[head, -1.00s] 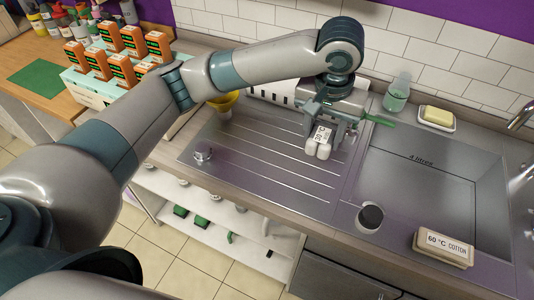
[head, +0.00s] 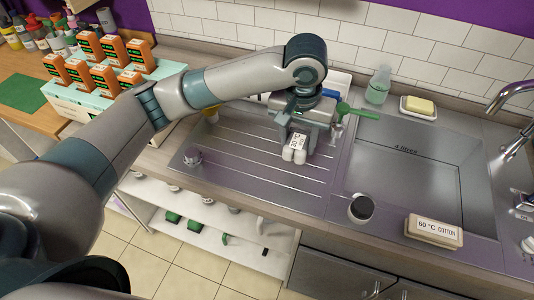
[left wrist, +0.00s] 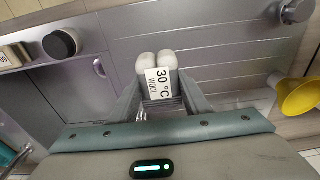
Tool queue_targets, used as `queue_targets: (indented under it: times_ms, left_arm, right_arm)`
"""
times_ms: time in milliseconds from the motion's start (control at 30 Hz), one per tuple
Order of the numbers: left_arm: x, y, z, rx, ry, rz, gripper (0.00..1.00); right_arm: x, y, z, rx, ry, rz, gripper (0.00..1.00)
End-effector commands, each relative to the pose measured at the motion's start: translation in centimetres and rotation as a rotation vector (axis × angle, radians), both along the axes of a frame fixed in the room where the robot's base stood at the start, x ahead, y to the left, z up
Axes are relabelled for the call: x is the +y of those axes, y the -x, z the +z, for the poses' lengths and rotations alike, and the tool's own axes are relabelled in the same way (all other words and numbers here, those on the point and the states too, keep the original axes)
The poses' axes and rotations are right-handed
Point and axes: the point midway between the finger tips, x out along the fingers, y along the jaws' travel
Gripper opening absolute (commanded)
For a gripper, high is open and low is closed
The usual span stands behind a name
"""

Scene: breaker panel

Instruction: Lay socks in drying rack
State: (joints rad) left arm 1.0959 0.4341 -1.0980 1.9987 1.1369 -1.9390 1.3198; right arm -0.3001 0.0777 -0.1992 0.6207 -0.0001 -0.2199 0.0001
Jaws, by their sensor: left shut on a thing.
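My left gripper (head: 297,140) is shut on a pale rolled pair of socks (head: 294,155) with a white label. In the left wrist view the socks (left wrist: 157,62) show two rounded ends and the label reads 30 °C WOOL. The gripper points down over the ridged metal drainboard (head: 240,170), near its right side. I cannot tell the gap beneath the socks. A white rack-like piece (head: 337,83) stands against the wall behind the gripper, mostly hidden by my arm. A pale bundle labelled 60 °C COTTON (head: 434,231) lies at the sink's front edge. My right gripper is not in view.
The empty sink basin (head: 405,180) lies right of the drainboard. A dark-topped cylinder (head: 361,208) stands at its front left. A green-handled tool (head: 355,111), a bottle (head: 378,86) and a soap dish (head: 418,113) are behind. Orange boxes (head: 90,47) stand at the left.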

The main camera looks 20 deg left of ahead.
Motion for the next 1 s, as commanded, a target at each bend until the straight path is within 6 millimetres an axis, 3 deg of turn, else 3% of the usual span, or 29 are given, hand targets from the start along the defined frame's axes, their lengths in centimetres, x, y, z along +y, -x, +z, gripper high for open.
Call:
queue_targets:
  times_ms: [200, 400, 1000]
  left_arm:
    - [4.5, 0.5, -2.3, 0.003, -0.003, 0.004, 0.03]
    - [7.1, 0.7, -4.1, 0.002, -0.002, 0.001, 0.03]
    - [7.8, 0.8, -5.5, 0.002, 0.0, -0.001, 0.03]
  right_arm:
    - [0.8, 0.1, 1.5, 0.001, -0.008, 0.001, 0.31]
    - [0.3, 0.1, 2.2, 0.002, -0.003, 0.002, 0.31]
    - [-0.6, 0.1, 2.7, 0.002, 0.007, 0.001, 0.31]
